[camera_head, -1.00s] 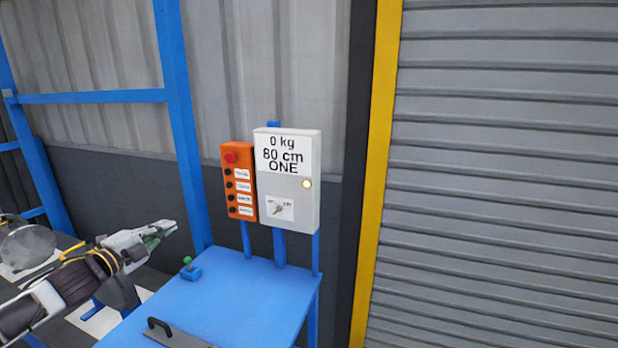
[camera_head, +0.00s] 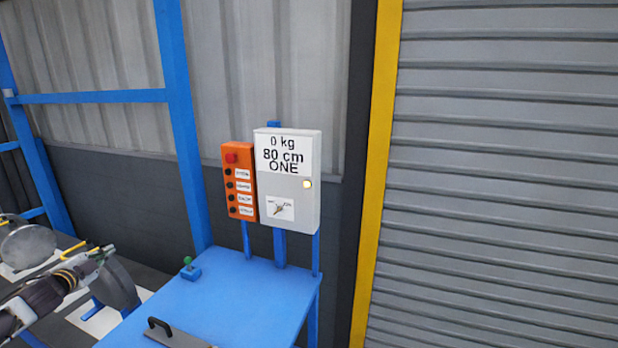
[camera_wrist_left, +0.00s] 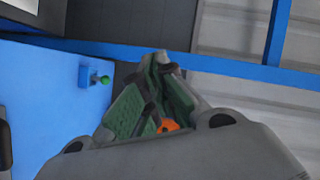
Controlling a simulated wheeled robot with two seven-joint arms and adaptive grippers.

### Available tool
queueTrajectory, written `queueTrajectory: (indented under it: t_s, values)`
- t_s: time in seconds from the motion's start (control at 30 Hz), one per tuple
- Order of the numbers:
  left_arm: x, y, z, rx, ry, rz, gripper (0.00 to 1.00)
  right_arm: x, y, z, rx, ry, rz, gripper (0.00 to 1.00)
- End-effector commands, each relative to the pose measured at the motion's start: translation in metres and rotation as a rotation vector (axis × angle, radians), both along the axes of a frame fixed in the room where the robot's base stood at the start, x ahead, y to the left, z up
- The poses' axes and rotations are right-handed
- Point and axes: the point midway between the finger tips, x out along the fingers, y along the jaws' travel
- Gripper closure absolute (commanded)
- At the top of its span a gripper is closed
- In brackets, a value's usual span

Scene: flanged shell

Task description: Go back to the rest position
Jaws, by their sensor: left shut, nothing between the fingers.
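My left gripper (camera_head: 107,249) is at the lower left of the head view, above the row of grey round parts and left of the blue table. In the left wrist view its green-padded fingers (camera_wrist_left: 158,62) are shut and hold nothing. A small orange patch (camera_wrist_left: 168,125) shows near the base of the fingers. My right gripper is in neither view.
The blue table (camera_head: 215,310) carries a small green-knobbed switch (camera_head: 190,270) and a grey plate with a black handle (camera_head: 160,326). An orange button box (camera_head: 239,182) and a grey control box (camera_head: 287,180) stand behind. Grey round parts (camera_head: 27,247) lie left.

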Motion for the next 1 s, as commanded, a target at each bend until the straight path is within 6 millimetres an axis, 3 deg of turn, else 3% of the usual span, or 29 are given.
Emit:
queueTrajectory:
  t_s: [0.03,0.2,0.5,0.73,1.0]
  values:
    - [-0.004,0.018,-0.017,-0.020,0.017,0.038,1.00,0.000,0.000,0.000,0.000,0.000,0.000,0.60]
    - [-0.022,0.067,-0.076,-0.076,0.074,0.154,1.00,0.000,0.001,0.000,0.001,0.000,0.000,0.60]
    - [-0.072,0.121,-0.194,-0.169,0.191,0.325,1.00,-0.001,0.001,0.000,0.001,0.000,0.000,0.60]
    - [-0.121,0.136,-0.287,-0.229,0.290,0.430,1.00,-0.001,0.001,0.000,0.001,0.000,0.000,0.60]
    - [-0.189,0.127,-0.392,-0.291,0.417,0.528,1.00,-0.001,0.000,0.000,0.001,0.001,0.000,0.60]
